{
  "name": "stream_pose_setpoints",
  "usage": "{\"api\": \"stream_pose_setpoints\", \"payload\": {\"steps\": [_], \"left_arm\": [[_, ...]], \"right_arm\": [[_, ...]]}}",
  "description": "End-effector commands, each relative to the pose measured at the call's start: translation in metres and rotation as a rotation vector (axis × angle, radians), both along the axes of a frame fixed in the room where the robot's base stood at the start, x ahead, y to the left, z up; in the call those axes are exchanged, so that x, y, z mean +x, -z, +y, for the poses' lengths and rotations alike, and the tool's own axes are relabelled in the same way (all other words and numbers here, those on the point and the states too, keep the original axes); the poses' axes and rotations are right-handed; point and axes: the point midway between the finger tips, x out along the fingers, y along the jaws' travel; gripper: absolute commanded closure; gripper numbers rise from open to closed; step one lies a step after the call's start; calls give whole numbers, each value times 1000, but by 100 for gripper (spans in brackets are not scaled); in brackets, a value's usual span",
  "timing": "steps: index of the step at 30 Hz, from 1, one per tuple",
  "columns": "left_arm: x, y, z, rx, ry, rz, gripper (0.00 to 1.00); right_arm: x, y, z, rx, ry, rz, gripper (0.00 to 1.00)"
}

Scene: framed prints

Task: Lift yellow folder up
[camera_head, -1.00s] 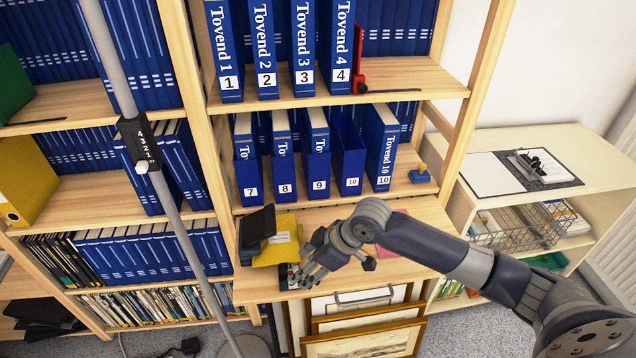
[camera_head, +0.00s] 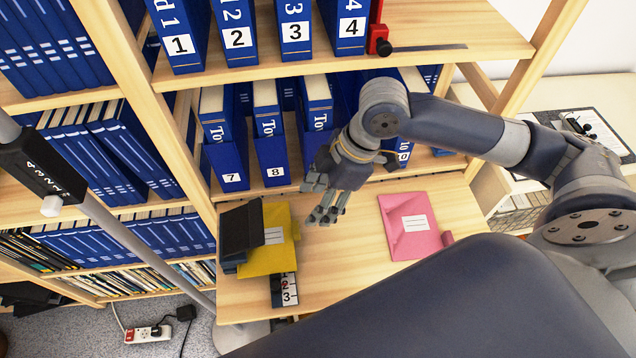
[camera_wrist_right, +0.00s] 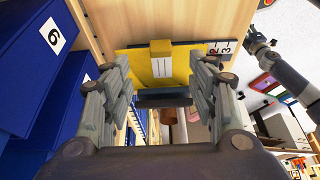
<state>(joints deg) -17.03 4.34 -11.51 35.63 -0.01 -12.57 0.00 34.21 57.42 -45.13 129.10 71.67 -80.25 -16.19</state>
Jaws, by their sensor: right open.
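The yellow folder (camera_head: 268,262) lies on the wooden shelf board with a pale label (camera_head: 273,235) on it. A black folder-like item (camera_head: 240,236) lies along its left side in the head view. My right gripper (camera_head: 325,208) is open and empty, above and to the right of the yellow folder, apart from it. In the right wrist view the yellow folder (camera_wrist_right: 140,62) shows between and beyond the spread fingers (camera_wrist_right: 165,72). Another grey gripper (camera_wrist_right: 256,40), apparently my left one, shows small at the right of that view; its jaws are unclear.
A pink folder (camera_head: 415,226) lies on the board to the right. A black-and-white numbered item (camera_head: 284,289) lies at the yellow folder's lower edge. Blue binders (camera_head: 270,160) stand on the shelf just above. The board (camera_head: 345,260) between the two folders is clear.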

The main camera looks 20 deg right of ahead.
Motion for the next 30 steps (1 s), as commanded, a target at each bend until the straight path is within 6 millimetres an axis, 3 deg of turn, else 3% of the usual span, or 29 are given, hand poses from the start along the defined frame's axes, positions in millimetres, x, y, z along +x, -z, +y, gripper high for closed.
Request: {"api": "stream_pose_setpoints", "payload": {"steps": [11,30], "left_arm": [[-12,1,8,10,1,19,60],[1,2,3,3,-1,-2,60]], "right_arm": [[0,5,2,1,1,3,47],[11,93,37,1,1,1,47]]}}
